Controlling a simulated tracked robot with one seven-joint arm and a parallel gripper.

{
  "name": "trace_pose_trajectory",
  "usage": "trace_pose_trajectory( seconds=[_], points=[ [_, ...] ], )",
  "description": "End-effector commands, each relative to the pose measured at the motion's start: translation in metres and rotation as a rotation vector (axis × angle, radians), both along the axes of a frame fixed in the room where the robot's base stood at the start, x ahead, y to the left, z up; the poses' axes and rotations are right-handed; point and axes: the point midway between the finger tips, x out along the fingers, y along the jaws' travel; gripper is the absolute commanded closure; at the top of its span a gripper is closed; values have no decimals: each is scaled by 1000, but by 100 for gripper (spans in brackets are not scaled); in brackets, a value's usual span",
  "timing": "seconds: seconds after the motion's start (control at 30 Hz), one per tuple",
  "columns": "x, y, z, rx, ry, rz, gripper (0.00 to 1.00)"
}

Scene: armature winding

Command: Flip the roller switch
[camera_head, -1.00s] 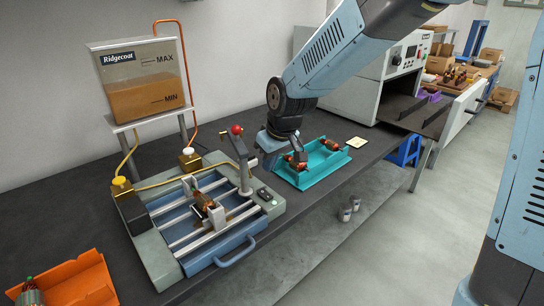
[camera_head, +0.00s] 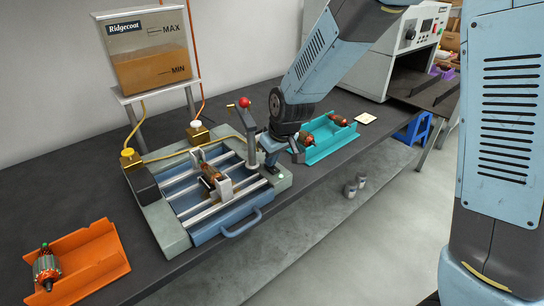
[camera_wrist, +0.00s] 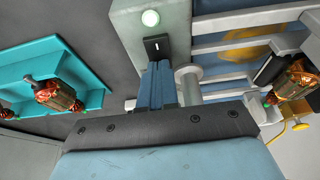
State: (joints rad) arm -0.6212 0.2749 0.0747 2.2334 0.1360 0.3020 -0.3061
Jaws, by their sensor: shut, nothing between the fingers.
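The roller switch (camera_wrist: 157,46) is a small black plate with a white mark on the grey end block of the winding machine, just below a glowing pale-green lamp (camera_wrist: 150,18) in the wrist view. My gripper (camera_wrist: 158,68) has its blue fingers shut and empty, with the tips at the switch's near edge. I cannot tell whether they touch it. In the head view my gripper (camera_head: 270,165) points down over the machine's right end and hides the switch. The green lamp (camera_head: 282,175) shows beside it. The machine (camera_head: 170,232) holds a copper-wound armature (camera_head: 208,175) between its rails.
A red-knobbed lever post (camera_head: 246,125) stands just left of my gripper. A teal tray (camera_head: 320,152) with two armatures lies to the right. An orange tray (camera_head: 95,262) with one armature is at front left. A Ridgecoat tank (camera_head: 150,60) stands behind.

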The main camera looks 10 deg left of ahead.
Motion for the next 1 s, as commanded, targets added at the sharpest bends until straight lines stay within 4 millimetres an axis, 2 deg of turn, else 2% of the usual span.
trace_pose_trajectory(
  seconds=[0.23, 0.57, 1.0],
  points=[
    [-3, 5, -2, -10, 10, 12, 100],
    [-3, 1, -2, -10, 11, 6, 100],
    [-14, -8, 0, -9, 10, 9, 100]
  ],
)
